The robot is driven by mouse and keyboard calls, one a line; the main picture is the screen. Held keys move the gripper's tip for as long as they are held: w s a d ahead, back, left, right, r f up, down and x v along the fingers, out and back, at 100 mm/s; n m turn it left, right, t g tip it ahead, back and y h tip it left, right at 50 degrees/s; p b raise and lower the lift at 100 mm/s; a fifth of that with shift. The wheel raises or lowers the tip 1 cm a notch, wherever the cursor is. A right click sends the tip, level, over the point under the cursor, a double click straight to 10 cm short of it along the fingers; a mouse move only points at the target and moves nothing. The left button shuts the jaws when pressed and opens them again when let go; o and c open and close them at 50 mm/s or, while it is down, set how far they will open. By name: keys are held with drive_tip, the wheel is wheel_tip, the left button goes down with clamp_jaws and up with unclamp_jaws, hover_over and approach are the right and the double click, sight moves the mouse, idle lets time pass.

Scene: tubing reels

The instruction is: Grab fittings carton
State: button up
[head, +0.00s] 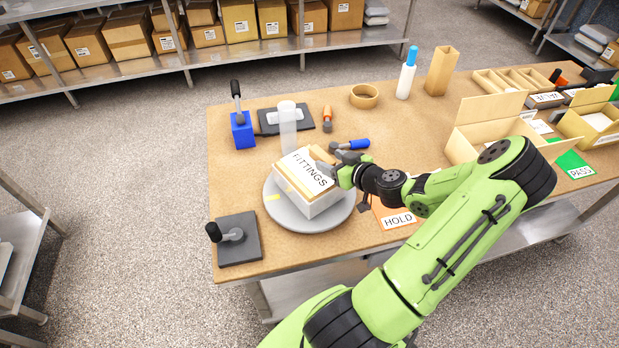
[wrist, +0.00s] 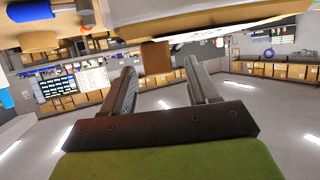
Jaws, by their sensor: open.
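The fittings carton (head: 298,187) is a white and tan box with FITTINGS printed on its top. It sits on a round grey plate (head: 345,208) on the workbench. A tan tab (head: 320,155) stands on its top near my gripper. My gripper (head: 343,170) is open at the carton's right side, close to its top edge; I cannot tell if it touches. In the wrist view, which looks upside down, a pale tan and white body, likely the carton (wrist: 215,18), fills the top. A brown block (wrist: 156,57) shows beyond and between the two open fingers (wrist: 160,75).
A clear cylinder (head: 287,125) stands just behind the carton. A blue-handled tool (head: 352,144) lies behind my gripper. A black pad with a knob (head: 238,240) is at the front left. An orange HOLD card (head: 398,220) lies right of the plate. Open boxes (head: 490,125) stand further right.

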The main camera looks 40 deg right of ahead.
sight(326, 157)
drive_tip(key=p+x, duration=0.1)
drive_tip(key=x, duration=0.3)
drive_tip(key=shift+w, duration=0.45)
drive_tip(key=shift+s, duration=0.15)
drive_tip(key=c, duration=0.3)
clamp_jaws()
drive_tip(key=shift+r, duration=0.1)
idle(0.4)
